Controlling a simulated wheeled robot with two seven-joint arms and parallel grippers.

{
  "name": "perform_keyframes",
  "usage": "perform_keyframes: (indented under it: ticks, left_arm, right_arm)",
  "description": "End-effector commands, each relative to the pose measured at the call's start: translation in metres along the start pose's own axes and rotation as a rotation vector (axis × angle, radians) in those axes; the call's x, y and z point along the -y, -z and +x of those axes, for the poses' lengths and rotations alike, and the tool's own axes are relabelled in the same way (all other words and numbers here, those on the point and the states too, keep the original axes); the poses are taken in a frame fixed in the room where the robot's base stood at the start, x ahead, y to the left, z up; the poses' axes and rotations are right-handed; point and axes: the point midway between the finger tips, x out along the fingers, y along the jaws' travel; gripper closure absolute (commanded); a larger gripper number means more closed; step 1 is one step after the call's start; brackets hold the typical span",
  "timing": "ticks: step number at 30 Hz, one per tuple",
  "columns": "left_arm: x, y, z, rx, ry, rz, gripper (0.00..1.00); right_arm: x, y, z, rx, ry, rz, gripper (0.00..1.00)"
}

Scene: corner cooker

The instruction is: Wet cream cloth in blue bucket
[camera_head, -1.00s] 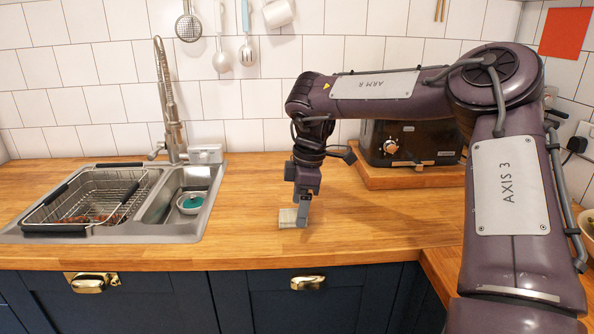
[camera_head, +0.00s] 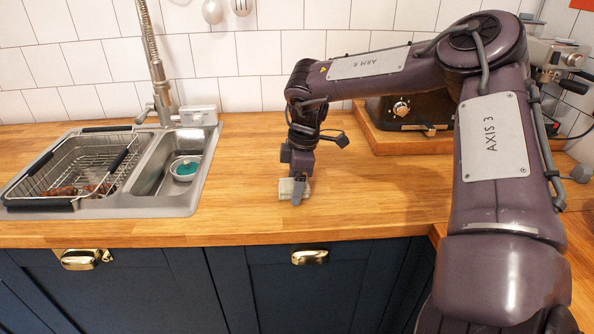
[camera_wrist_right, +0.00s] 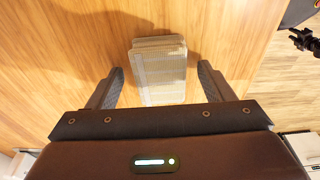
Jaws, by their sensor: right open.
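The cream cloth (camera_head: 288,188) is a small folded block on the wooden counter, right of the sink. In the right wrist view the cloth (camera_wrist_right: 158,75) lies between my two fingers, with gaps at both sides. My right gripper (camera_head: 299,196) points down at the cloth and is open, its fingers (camera_wrist_right: 161,70) either side of it. The gripper partly covers the cloth in the head view. My left gripper is out of view.
A dark appliance (camera_head: 420,108) sits on a wooden board (camera_head: 385,145) at the back right. Counter around the cloth is clear.

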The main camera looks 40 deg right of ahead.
Motion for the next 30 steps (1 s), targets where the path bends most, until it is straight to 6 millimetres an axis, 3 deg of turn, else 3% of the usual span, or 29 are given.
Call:
perform_keyframes:
  ticks: [8, 19, 20, 25, 30]
  left_arm:
    - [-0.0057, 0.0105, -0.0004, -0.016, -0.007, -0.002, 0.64]
    - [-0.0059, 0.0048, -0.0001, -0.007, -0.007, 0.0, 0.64]
    - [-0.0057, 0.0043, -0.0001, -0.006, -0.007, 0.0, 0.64]
    - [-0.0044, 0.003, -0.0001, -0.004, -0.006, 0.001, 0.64]
    - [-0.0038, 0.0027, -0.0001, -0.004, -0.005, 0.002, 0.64]
  right_arm:
    - [-0.0001, 0.0003, 0.0021, -0.001, -0.001, -0.001, 0.25]
    - [-0.0002, 0.0001, 0.0018, 0.0, -0.001, -0.001, 0.71]
    - [-0.0002, 0.0001, 0.0018, 0.0, -0.001, -0.001, 0.53]
    - [-0.0002, 0.0002, 0.0017, 0.0, -0.001, -0.001, 0.75]
    - [-0.0002, 0.0002, 0.0017, 0.0, -0.001, -0.001, 0.77]
